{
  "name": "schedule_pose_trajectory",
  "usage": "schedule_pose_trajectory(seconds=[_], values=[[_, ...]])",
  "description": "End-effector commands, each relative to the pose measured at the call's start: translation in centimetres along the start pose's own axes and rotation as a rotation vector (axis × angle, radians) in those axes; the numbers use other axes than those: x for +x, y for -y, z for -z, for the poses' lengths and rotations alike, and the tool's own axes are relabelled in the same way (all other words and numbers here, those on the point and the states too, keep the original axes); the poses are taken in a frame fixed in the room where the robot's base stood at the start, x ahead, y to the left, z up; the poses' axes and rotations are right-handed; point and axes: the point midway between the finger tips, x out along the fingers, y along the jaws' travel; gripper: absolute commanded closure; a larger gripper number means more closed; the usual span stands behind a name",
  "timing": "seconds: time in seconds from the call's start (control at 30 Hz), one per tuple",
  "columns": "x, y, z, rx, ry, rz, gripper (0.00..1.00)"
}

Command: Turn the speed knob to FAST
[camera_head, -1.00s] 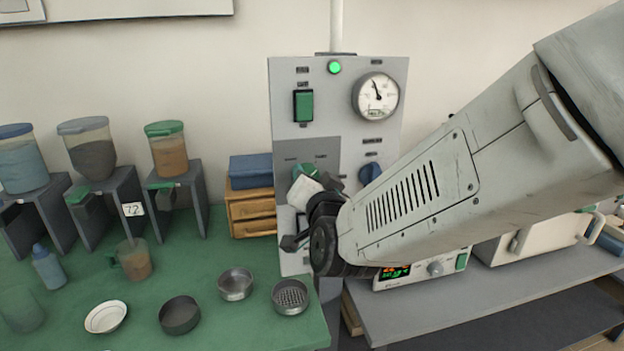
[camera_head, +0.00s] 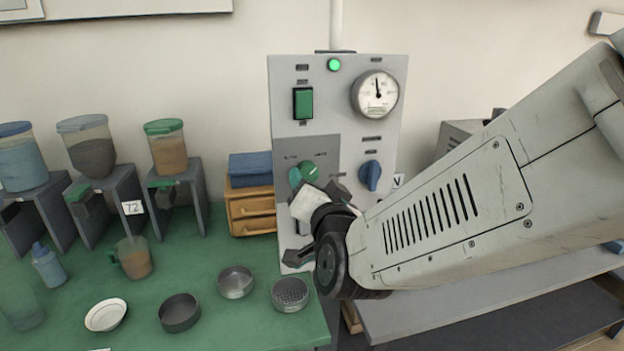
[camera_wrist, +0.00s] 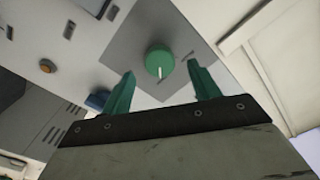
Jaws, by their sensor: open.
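The speed knob is a round green knob (camera_head: 309,171) on the darker grey patch of the upright control panel (camera_head: 345,90). In the wrist view the green knob (camera_wrist: 158,60) shows a short white pointer mark toward the picture's bottom. My gripper (camera_wrist: 162,76) is open, with its two green fingers apart on the left and right of the knob's lower side. I see gaps between the fingers and the knob there, and nothing is held. In the head view my gripper (camera_head: 308,188) is at the knob and partly covers the panel below it. The small labels around the knob are not clearly readable.
A blue knob (camera_head: 370,175) sits to the right, a dial gauge (camera_head: 376,94) and green switch (camera_head: 303,104) above. The green bench (camera_head: 225,325) at left holds hoppers, several dishes and a jug (camera_head: 134,258). Wooden drawers (camera_head: 250,210) stand beside the panel.

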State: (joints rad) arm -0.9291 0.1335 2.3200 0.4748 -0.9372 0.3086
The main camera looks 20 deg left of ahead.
Motion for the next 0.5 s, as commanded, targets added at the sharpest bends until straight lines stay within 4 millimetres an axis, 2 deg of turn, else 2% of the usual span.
schedule_pose_trajectory(seconds=[0.1, 0.2, 0.5], values=[[-2.0, 0.1, 0.0, 0.001, 0.000, 0.001, 0.39], [-3.2, 0.1, 0.0, 0.001, 0.001, 0.001, 0.39], [-3.9, 0.0, -0.1, 0.001, 0.001, -0.001, 0.39]])
